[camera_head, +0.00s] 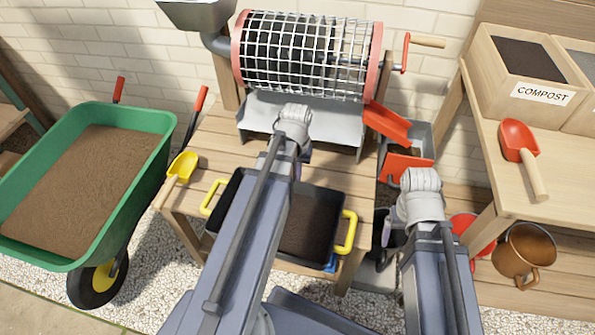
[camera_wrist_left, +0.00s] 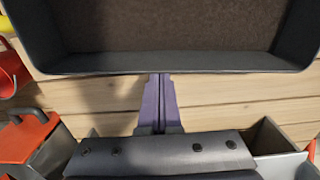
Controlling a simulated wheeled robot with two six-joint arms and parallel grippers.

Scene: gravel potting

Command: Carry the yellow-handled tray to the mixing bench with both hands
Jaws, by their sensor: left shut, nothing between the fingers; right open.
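The black tray (camera_head: 262,261) with soil in it sits on the wooden bench below the mesh drum. One yellow handle (camera_head: 212,197) shows at its left end and another yellow handle (camera_head: 346,232) at its right end. My left arm crosses over the tray and hides its middle. My left gripper (camera_wrist_left: 160,78) is shut and empty, close to the dark tray rim (camera_wrist_left: 165,62) in the left wrist view, apart from both handles. My right gripper (camera_head: 388,228) is open, right of the tray and clear of its right handle; its fingers are mostly hidden.
The mesh drum (camera_head: 305,55) and its grey trough (camera_head: 258,112) stand behind the tray. A red chute (camera_head: 387,122) and grey bin are at right. A green wheelbarrow (camera_head: 150,118) and yellow scoop (camera_head: 182,166) are left. The right bench (camera_head: 480,130) holds a compost box and red scoop (camera_head: 518,140).

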